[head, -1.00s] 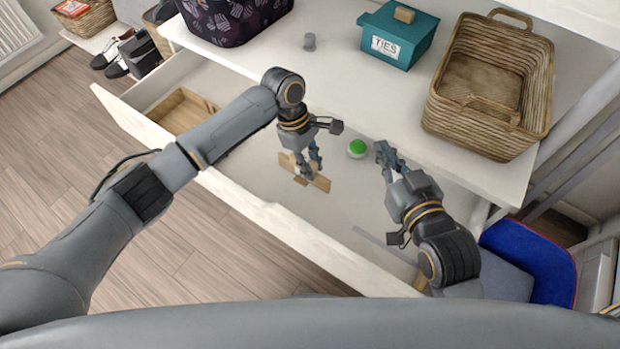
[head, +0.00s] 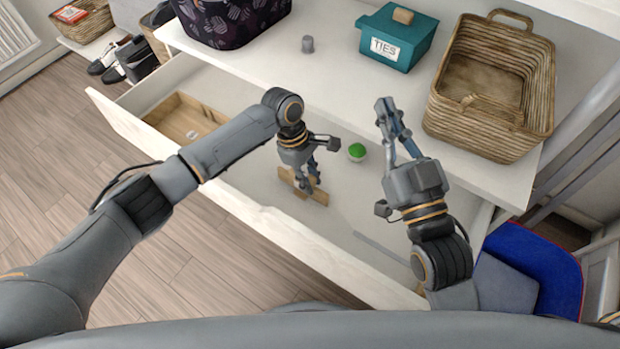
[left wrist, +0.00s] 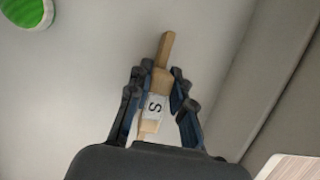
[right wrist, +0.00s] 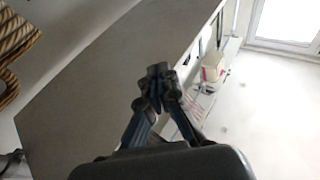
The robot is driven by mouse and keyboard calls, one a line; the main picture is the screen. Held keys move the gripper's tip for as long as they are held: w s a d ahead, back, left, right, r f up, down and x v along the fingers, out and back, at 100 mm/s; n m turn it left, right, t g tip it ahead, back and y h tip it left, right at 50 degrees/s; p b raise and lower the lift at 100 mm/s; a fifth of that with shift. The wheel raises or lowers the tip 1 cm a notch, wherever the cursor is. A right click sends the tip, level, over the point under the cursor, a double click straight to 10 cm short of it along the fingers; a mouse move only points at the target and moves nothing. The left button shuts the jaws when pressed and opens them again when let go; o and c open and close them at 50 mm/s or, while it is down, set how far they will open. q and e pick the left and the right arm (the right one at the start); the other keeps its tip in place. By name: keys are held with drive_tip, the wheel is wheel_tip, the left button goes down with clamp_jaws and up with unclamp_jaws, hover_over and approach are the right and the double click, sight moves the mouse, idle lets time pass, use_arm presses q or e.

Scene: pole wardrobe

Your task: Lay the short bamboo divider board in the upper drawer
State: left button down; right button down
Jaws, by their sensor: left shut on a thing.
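The short bamboo divider board (head: 318,194) is in my left gripper (head: 306,184), inside the open upper drawer (head: 250,205). In the left wrist view the board (left wrist: 164,55) stands between the two fingers (left wrist: 158,95), with a white label marked S on it. The fingers are shut on it. I cannot tell whether its lower edge touches the drawer floor. My right gripper (head: 385,108) is empty and raised near the shelf edge, right of the green-topped item. In the right wrist view its fingertips (right wrist: 155,82) are close together.
A green-and-white round item (head: 357,152) sits in the drawer right of the board. The shelf above holds a teal TIES box (head: 398,38), a wicker basket (head: 495,80) and a small grey cylinder (head: 308,44).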

use_arm(q)
drive_tip(key=shift+f, duration=0.1)
drive_tip(key=c, duration=1.2)
unclamp_jaws()
use_arm(e)
drive_tip(key=shift+f, duration=0.25)
use_arm(q)
drive_tip(key=shift+a+r, duration=0.1)
drive_tip(key=shift+r, duration=0.3)
drive_tip(key=p+v, duration=0.1)
drive_tip(key=v, duration=0.2)
drive_tip(key=shift+p, duration=0.35)
drive_tip(key=p+v, duration=0.1)
drive_tip(key=v, duration=0.2)
drive_tip(key=shift+w, duration=0.1)
drive_tip(key=p+v, duration=0.2)
drive_tip(key=v, duration=0.3)
drive_tip(key=shift+r, duration=0.2)
use_arm(e)
drive_tip(key=s+d+f+g+h, duration=0.2)
drive_tip(key=s+f+g, duration=0.2)
drive_tip(key=f, duration=0.5)
drive_tip(key=s+d+f+g+h, duration=0.2)
drive_tip(key=s+f+g, duration=0.3)
drive_tip(key=f+g, duration=0.4)
drive_tip(key=shift+s+d+f+m, duration=0.2)
drive_tip(key=shift+d+f+m, duration=0.1)
drive_tip(key=shift+d, duration=0.35)
